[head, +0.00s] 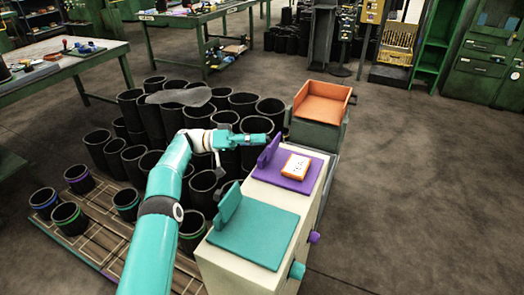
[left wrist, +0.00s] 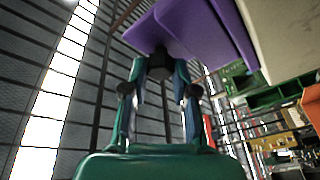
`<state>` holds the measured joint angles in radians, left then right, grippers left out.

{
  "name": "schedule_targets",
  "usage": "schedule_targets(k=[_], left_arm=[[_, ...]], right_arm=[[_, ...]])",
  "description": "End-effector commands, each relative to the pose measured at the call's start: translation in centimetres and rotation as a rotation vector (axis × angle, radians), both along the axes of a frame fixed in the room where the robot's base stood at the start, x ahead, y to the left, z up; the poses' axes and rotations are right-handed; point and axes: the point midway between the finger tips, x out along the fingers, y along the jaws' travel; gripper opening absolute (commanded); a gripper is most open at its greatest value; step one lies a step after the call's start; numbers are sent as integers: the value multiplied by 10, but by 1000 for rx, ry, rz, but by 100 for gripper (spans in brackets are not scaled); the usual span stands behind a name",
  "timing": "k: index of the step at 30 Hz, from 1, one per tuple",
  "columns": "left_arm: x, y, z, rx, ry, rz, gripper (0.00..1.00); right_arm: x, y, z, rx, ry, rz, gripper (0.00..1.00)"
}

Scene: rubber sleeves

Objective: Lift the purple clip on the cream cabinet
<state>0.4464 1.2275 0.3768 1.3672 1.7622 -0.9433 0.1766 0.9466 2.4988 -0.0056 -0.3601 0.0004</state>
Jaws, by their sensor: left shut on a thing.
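The purple clip (head: 318,178) lies on top of the cream cabinet (head: 312,221). It has a flat plate and a raised flap at its left edge. A small orange-and-white box rests on its plate. My left gripper (head: 266,139) reaches in from the left and is shut on the raised purple flap. The exact contact is partly hidden by the fingers. My right gripper is not in view.
A teal clip (head: 255,232) lies on the cabinet's near end. Purple and teal knobs stick out of its right side. An orange tray (head: 322,104) stands behind it. Several black rubber sleeves (head: 205,185) crowd the left. The floor on the right is clear.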

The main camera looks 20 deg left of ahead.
Motion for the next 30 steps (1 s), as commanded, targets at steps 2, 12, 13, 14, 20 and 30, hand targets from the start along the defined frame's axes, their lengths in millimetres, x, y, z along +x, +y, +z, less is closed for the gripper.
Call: schedule_targets(k=[2,12,13,14,20,30], left_arm=[[0,5,-14,-64,4,4,0],[0,11,-18,-264,13,3,0],[0,11,-18,-274,14,2,0],[0,11,-18,-284,13,3,0],[0,12,-17,-319,16,2,0],[1,12,-17,-324,18,3,0]], right_arm=[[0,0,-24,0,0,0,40],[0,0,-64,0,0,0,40],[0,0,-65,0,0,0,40],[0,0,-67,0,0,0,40],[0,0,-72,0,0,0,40],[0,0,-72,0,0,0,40]])
